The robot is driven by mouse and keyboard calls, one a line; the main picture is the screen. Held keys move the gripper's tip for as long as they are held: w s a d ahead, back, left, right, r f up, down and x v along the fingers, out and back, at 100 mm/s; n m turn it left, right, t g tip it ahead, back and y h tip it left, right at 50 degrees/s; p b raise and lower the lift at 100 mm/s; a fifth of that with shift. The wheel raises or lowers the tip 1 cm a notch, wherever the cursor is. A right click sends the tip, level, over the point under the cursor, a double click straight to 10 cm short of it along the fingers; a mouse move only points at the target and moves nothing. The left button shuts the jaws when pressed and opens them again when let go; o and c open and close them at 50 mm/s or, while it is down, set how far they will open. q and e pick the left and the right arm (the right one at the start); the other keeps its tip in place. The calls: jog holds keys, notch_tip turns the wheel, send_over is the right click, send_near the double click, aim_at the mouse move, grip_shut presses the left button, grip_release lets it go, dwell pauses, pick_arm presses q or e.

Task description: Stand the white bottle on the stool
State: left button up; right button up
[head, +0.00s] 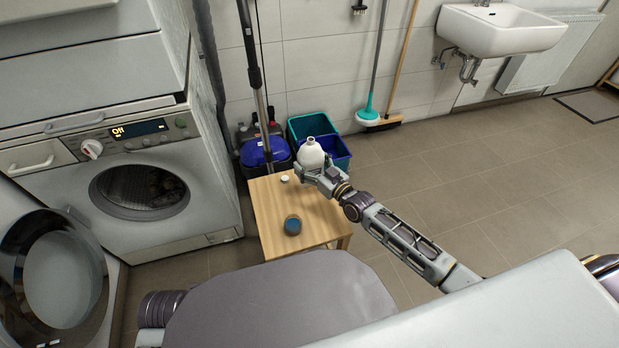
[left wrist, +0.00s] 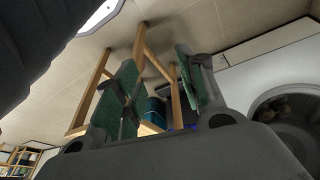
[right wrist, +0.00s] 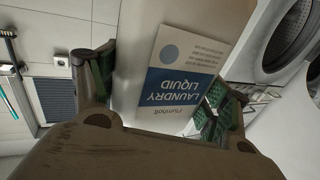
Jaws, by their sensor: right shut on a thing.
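The white bottle (head: 311,153) shows at the far right corner of the light wooden stool (head: 262,205) in the head view. My right gripper (head: 318,172) is shut on it. In the right wrist view the bottle (right wrist: 185,75) fills the space between the fingers, with its "Laundry Liquid" label facing the camera. It looks about upright; its base is hidden, so I cannot tell whether it touches the stool. My left gripper (left wrist: 160,92) has its fingers apart with nothing between them. The stool's legs (left wrist: 100,82) show beyond it.
A small white object (head: 285,179) and a round blue-topped object (head: 292,225) are on the stool. The washer (head: 140,185) is at left. Floor at right is clear.

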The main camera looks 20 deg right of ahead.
aim_at(310, 171)
pick_arm(q)
jog(key=shift+r, duration=0.4)
pick_arm(e)
jog(key=shift+f, duration=0.55)
jog(key=shift+f, duration=0.1)
jog(key=shift+f+b, duration=0.45)
jog(key=shift+f, duration=0.45)
jog(key=shift+f+b, duration=0.3)
jog(key=shift+f, duration=0.1)
pick_arm(q)
jog(key=shift+w+d+f+t+h, duration=0.15)
jog(key=shift+d+f+t+h, duration=0.3)
jog(key=shift+f, duration=0.45)
pick_arm(e)
jog(key=shift+f, duration=0.5)
pick_arm(q)
jog(key=shift+d, duration=0.1)
pick_arm(e)
jog(key=shift+f, duration=0.15)
pick_arm(q)
jog(key=shift+w, duration=0.1)
pick_arm(e)
jog(key=o, duration=1.4)
